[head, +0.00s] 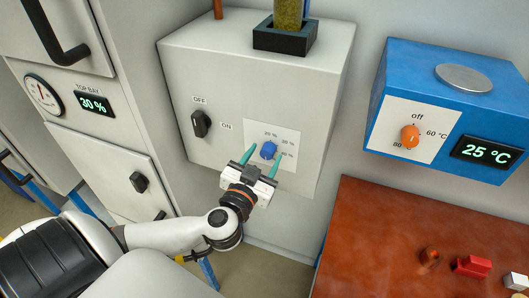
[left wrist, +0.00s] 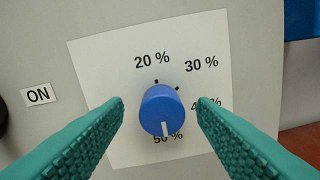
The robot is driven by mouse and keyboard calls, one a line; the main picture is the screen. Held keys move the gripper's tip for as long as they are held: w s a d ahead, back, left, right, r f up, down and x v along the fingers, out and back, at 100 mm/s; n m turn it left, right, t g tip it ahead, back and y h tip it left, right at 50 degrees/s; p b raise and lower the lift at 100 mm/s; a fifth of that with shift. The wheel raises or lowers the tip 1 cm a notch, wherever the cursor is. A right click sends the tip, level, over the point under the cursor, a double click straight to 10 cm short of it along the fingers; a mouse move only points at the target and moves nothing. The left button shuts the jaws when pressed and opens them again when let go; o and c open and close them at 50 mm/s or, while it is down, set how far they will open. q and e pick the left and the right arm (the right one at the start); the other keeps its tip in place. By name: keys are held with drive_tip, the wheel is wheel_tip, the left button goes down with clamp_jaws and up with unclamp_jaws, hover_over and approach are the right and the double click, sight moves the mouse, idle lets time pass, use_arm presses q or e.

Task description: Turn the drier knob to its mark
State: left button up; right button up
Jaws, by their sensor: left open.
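The blue drier knob (head: 268,150) sits on a white percent dial plate (head: 281,137) on the front of the grey box. In the left wrist view the knob (left wrist: 161,108) has a white pointer line aimed down at the 50 % label, which it partly hides. Tick marks show above the knob near 20 % and 30 %. My left gripper (head: 260,163) is open, its teal fingers pointing at the plate. In the left wrist view the fingertips (left wrist: 160,102) stand on either side of the knob with gaps on both sides. My right gripper is not in view.
A black OFF/ON switch (head: 201,123) is left of the plate. A blue box (head: 440,110) with an orange knob (head: 410,135) and a 25 °C display (head: 487,152) hangs at right. A red-brown table (head: 385,240) holds small parts. A cabinet with a 30 % display (head: 94,103) stands left.

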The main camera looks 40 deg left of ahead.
use_arm(q)
drive_tip(key=shift+w, duration=0.55)
drive_tip(key=c, duration=1)
